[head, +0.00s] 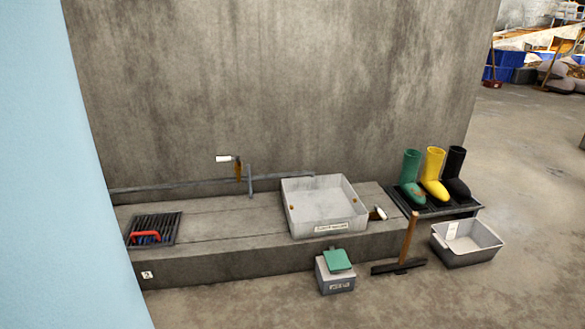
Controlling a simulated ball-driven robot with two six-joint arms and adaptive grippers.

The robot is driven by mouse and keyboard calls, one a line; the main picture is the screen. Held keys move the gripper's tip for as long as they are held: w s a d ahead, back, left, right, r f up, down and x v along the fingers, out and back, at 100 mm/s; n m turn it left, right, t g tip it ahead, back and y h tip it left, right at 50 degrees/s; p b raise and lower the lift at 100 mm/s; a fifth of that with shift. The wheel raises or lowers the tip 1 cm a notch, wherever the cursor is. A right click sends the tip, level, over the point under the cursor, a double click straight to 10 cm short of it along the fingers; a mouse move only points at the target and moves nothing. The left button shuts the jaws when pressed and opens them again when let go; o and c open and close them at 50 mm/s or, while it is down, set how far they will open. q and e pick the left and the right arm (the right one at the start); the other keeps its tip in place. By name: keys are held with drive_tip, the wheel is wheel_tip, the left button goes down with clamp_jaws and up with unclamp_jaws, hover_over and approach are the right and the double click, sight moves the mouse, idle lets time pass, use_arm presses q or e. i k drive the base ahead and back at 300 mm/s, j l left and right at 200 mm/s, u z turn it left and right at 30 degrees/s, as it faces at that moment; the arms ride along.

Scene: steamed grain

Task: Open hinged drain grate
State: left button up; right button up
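A dark slatted drain grate (160,222) lies in the left end of a low concrete ledge. A red handle (145,237) shows at its front left. The grate looks flat in the ledge, so it appears closed; its hinge cannot be made out. Neither of my grippers shows in the head view.
A large grey-white basin (322,222) stands on the ledge at the right. On the floor are a grey box (334,278) with a green lid, a T-handled squeegee (406,245), a grey tub (466,243) and boots (434,171) on a rack. A pale blue surface (70,150) fills the left.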

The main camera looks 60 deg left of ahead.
sight(150, 225)
drive_tip(key=u, duration=3.85)
